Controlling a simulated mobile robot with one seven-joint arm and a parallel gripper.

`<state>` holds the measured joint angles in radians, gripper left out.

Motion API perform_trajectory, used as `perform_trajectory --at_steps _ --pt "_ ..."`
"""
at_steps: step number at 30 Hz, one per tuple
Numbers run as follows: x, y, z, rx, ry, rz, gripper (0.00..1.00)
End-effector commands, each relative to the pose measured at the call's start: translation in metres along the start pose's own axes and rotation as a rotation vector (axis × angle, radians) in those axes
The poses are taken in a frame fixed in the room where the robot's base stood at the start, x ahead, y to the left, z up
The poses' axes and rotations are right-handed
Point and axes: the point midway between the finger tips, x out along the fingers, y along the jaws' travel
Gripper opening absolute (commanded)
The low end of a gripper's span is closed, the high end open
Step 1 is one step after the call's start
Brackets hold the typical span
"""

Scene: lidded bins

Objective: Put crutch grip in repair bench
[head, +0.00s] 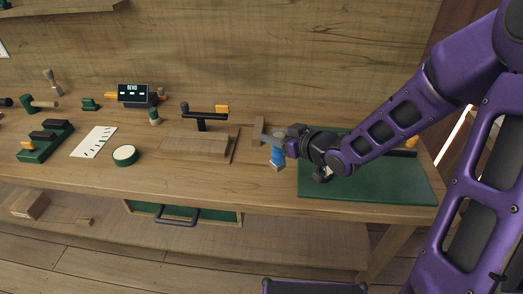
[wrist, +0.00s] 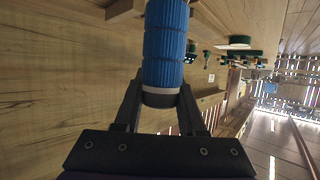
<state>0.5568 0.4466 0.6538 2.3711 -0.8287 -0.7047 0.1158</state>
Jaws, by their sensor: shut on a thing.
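A blue ribbed cylinder with a light collar at one end, which looks like the crutch grip (wrist: 166,45), is held between the two dark fingers of my gripper (wrist: 160,100) in the wrist view. In the head view the blue crutch grip (head: 277,157) hangs below my gripper (head: 276,141), near the left edge of the green mat. It looks to be above the bench top, but the exact gap cannot be told. The repair bench (head: 185,178) is a long wooden workbench with a wooden back panel.
A green mat (head: 350,187) covers the bench's right end. A wooden block with a black and yellow tool (head: 205,115) stands left of my gripper. A drawer (head: 182,214) sits below.

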Motion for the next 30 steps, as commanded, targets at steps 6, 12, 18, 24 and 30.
perform_trajectory --at_steps 6,12,18,24,30 --pt "0.011 0.0 0.026 0.0 0.001 0.001 0.0" --pt "0.02 0.0 0.048 0.003 -0.001 -0.001 0.0" --pt "0.025 0.001 0.06 -0.002 0.001 0.002 0.0" --pt "0.025 0.001 0.061 -0.002 0.001 0.002 0.0" --pt "0.026 0.001 0.063 -0.001 0.0 0.002 0.56"
